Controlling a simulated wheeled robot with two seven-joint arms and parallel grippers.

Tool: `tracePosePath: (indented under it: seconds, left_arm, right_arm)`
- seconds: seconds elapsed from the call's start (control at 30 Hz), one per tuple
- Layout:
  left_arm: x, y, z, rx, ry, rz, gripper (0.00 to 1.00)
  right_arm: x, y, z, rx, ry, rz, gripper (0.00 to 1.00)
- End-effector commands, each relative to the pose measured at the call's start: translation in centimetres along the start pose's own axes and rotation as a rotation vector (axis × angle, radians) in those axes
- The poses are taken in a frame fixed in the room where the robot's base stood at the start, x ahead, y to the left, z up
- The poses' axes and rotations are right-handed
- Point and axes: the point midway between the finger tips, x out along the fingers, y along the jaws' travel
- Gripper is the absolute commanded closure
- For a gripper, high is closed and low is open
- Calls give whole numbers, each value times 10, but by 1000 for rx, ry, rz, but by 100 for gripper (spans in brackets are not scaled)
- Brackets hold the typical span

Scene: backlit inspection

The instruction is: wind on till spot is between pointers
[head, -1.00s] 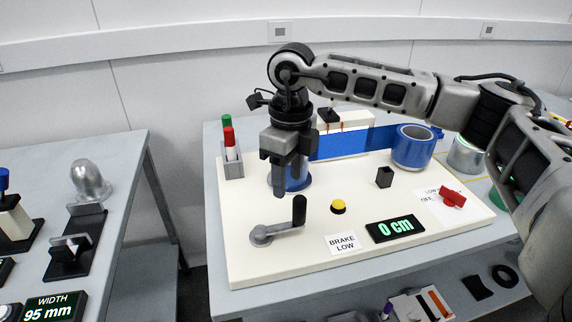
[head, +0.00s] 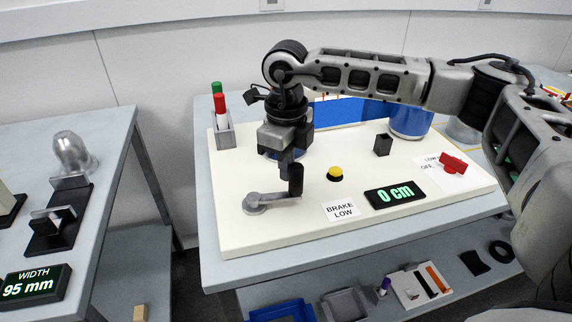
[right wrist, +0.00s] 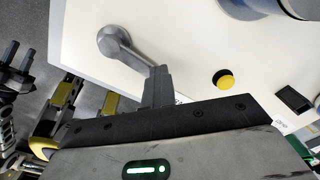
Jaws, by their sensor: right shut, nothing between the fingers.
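The grey crank (head: 270,200) lies at the front left of the white board, its arm pointing right to a black upright handle (head: 296,181). My right gripper (head: 287,170) is shut and empty, pointing down right beside the handle; I cannot tell whether they touch. In the right wrist view the fingers (right wrist: 157,88) cover the end of the crank arm (right wrist: 130,55), and the handle is hidden. A blue web (head: 345,112) runs to the blue roll (head: 410,122) at the back right. My forearm covers much of the pointer area, and no spot shows. My left gripper is not in view.
A display (head: 395,194) reads 0 cm beside a BRAKE LOW card (head: 341,210). A yellow button (head: 335,173), a black block (head: 382,145) and a red switch (head: 453,162) stand on the board (head: 240,238).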

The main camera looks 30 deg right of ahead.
Motion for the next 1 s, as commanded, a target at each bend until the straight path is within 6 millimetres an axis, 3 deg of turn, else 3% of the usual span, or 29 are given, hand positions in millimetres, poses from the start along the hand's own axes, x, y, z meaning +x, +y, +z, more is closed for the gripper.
tracePosePath:
  seconds: [1.0]
  left_arm:
    - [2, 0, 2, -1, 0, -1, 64]
  right_arm:
    - [0, 12, -8, -1, 1, 1, 100]
